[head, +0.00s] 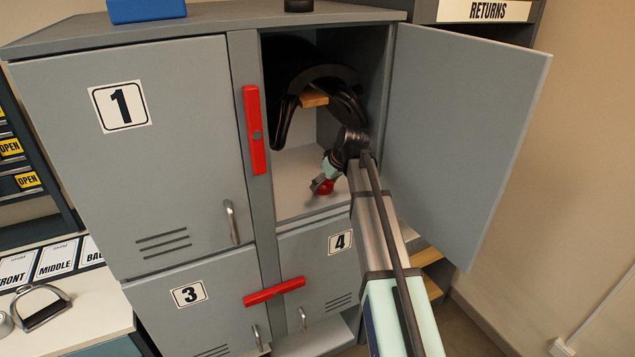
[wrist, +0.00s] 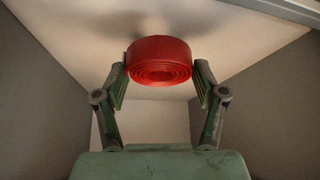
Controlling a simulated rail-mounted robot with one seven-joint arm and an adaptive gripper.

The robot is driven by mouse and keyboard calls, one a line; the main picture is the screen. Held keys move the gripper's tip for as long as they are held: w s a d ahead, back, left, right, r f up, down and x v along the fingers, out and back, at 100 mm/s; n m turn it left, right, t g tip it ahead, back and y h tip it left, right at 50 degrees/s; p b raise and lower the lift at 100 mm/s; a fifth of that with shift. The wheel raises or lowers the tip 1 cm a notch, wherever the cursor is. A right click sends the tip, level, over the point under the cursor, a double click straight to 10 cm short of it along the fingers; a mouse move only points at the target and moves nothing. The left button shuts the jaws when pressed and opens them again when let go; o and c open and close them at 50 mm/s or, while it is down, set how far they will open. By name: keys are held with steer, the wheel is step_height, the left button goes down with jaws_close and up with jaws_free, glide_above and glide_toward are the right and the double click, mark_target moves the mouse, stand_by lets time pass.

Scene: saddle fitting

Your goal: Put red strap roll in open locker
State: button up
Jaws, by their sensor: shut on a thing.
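The red strap roll (wrist: 158,60) is a coiled flat band between the two fingers of my gripper (wrist: 160,85) in the wrist view. My gripper is shut on it. In the head view the red roll (head: 325,187) shows at the tip of my gripper (head: 322,182), inside the open locker (head: 300,165), low over its pale floor. I cannot tell whether the roll touches the floor. The locker's door (head: 460,130) stands wide open to the right.
A black saddle (head: 320,80) sits on a wooden rack in the upper part of the open locker. Locker doors 1 (head: 140,150), 3 (head: 195,305) and 4 (head: 325,265) are shut. A red bar (head: 254,130) is upright on the left frame. A stirrup (head: 40,305) lies on the left bench.

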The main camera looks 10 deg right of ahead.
mark_target(330, 188)
steer(key=w, duration=0.1)
steer(key=w+a, duration=0.1)
steer(key=w, duration=0.1)
steer(key=shift+a+p, duration=0.3)
steer(key=shift+p, duration=0.05)
steer(key=shift+f+p, duration=0.8)
steer(key=shift+f, duration=0.95)
steer(key=shift+f, duration=0.2)
steer(key=o, duration=1.3)
steer(key=shift+c, duration=0.2)
steer(key=shift+r, duration=0.15)
steer(key=b+v, duration=0.3)
steer(key=v, duration=0.9)
